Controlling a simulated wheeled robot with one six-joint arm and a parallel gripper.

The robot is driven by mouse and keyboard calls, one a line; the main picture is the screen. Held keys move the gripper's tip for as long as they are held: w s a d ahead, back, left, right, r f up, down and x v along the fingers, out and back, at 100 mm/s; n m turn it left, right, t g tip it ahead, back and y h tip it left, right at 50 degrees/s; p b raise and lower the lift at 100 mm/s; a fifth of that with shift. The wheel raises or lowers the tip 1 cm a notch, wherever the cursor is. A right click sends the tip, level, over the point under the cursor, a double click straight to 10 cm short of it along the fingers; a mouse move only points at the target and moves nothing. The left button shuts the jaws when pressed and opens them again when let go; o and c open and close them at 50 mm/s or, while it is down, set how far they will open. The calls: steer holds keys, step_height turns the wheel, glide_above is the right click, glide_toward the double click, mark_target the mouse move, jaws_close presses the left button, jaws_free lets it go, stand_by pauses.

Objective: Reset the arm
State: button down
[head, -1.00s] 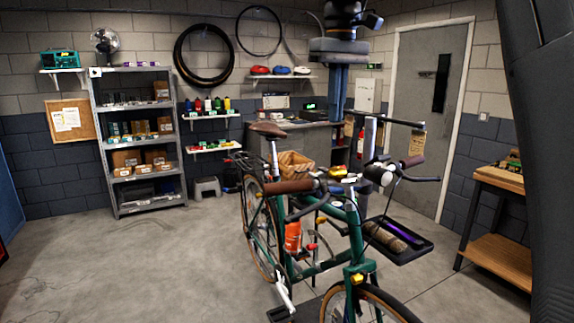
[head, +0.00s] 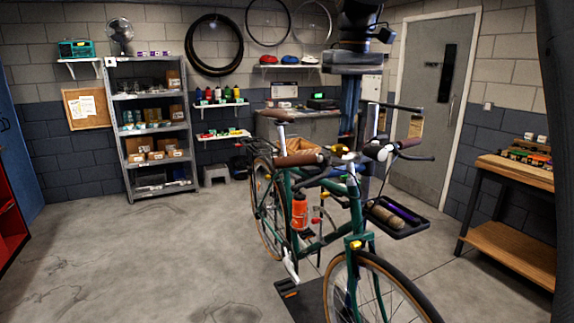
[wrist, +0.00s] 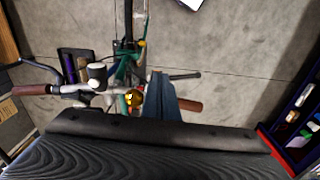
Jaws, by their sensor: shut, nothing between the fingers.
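My gripper (head: 348,132) hangs from the top of the head view on a black wrist. In the head view the fingers appear in front of the grey workbench (head: 268,127) and above the green bike (head: 335,212). In the wrist view the blue fingers of my gripper (wrist: 160,76) show above the dark ribbed body, with the bike's handlebar beyond. I cannot tell exactly how far the fingertips are from the bike.
A black tray (head: 400,222) with a rolled item juts from the right of the bike. A wooden bench (head: 508,245) stands at the right, a grey shelf unit (head: 117,125) at the back left, a red cabinet (head: 10,225) at the left edge. The floor at front left is clear.

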steer(key=s+d+f+m+b, duration=0.1)
steer(key=s+f, duration=0.3)
steer(key=f, duration=0.5)
steer(key=s+d+f+m+b, duration=0.15)
steer(key=s+f, duration=0.25)
steer(key=f, duration=0.5)
steer(key=s+d+f+m+b, duration=0.1)
steer(key=s+d+f, duration=0.15)
steer(key=f, duration=0.75)
steer(key=s+f+b, duration=0.1)
steer(key=s+f, duration=0.8)
steer(key=s, duration=0.2)
steer(key=shift+s+d+f+m+t, duration=0.25)
steer(key=shift+f+m+t, duration=0.1)
steer(key=shift+m+t, duration=0.1)
